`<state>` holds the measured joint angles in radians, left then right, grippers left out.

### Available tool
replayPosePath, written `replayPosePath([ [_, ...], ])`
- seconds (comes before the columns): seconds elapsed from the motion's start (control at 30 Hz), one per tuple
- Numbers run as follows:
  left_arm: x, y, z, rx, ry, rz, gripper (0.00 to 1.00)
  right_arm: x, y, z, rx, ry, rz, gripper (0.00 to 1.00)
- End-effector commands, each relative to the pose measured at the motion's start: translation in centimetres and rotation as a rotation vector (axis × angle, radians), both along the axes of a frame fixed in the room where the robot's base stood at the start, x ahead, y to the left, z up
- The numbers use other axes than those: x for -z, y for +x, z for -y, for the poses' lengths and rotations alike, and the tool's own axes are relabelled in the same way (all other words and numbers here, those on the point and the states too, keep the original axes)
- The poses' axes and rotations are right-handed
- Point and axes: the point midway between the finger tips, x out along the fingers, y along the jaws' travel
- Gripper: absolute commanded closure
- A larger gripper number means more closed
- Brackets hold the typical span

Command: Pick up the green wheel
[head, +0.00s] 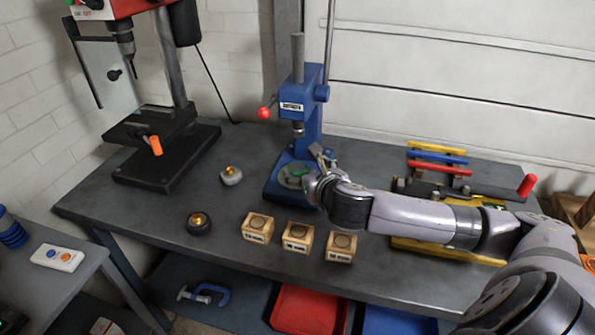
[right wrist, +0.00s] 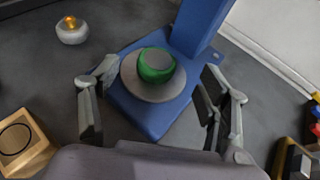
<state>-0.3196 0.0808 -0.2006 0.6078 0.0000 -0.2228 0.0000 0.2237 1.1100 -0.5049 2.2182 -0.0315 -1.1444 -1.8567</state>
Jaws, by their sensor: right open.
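The green wheel (head: 298,169) sits on a round grey plate on the blue base of the arbor press. In the right wrist view the green wheel (right wrist: 155,66) has a grey top face and lies on the grey disc (right wrist: 152,92), ahead of and between my open fingers. My right gripper (head: 313,168) reaches in from the right, close beside the wheel. It is open and holds nothing. In the head view the gripper partly covers the press base near the wheel. My left gripper is not in view.
The blue press column (head: 308,115) rises behind the wheel. Wooden blocks (head: 297,238) stand in front. A light grey piece (head: 231,176) and a dark piece (head: 199,223), both with gold tops, stand left. A drill press (head: 160,140) is farther left; colored bars (head: 437,157) lie right.

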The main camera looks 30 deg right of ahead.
Motion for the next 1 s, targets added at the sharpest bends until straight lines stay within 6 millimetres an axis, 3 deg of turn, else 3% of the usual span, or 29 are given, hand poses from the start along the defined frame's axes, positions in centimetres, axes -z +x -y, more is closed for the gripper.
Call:
replayPosePath([
  [0.1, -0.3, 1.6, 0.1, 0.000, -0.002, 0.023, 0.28, 0.7, 1.7, 0.5, 0.002, 0.002, 0.001, 0.30],
  [0.3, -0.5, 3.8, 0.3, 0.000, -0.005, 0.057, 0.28, 1.3, 2.9, 0.8, 0.000, 0.001, -0.001, 0.30],
  [0.7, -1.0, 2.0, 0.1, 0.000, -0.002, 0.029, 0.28, 3.2, 7.0, 2.0, -0.002, 0.001, -0.001, 0.30],
  [1.0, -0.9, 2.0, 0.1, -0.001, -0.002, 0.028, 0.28, 3.4, 7.2, 2.0, -0.001, 0.000, -0.001, 0.32],
])
